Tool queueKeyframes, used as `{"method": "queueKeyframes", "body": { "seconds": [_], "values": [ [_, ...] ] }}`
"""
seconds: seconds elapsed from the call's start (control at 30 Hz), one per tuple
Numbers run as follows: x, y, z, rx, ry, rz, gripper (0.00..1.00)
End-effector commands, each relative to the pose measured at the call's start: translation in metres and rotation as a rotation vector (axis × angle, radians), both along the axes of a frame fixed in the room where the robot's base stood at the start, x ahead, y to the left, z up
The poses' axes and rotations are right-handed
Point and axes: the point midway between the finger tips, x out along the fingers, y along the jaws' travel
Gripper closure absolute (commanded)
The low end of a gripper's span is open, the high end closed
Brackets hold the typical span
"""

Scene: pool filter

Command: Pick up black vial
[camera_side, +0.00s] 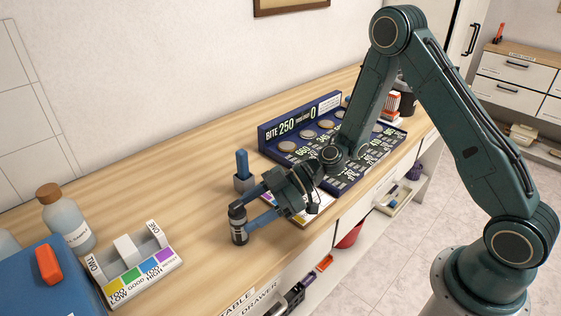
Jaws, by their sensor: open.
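The black vial (239,226) stands upright on the wooden counter near its front edge, with a grey band around its lower part. My gripper (252,209) reaches in from the right at a low height. Its blue fingers are open, and their tips are right at the vial. One finger passes in front of the vial's right side and the other is partly behind it. I cannot tell whether either finger touches it.
A grey holder with a blue stick (243,172) stands behind my gripper. A white test block with coloured labels (133,266), a bottle (66,220) and a blue case (50,285) are at left. A dark blue display board (290,132) stands behind my arm. Counter between is clear.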

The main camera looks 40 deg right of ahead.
Motion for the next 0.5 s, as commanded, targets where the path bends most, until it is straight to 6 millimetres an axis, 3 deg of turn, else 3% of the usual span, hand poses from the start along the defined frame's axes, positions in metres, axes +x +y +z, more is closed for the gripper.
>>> {"method": "queueKeyframes", "body": {
  "seconds": [0.23,0.5],
  "values": [
    [0.002,0.006,-0.002,0.000,0.000,0.002,0.43],
    [0.011,0.031,-0.013,0.000,0.001,0.004,0.43]
  ]
}}
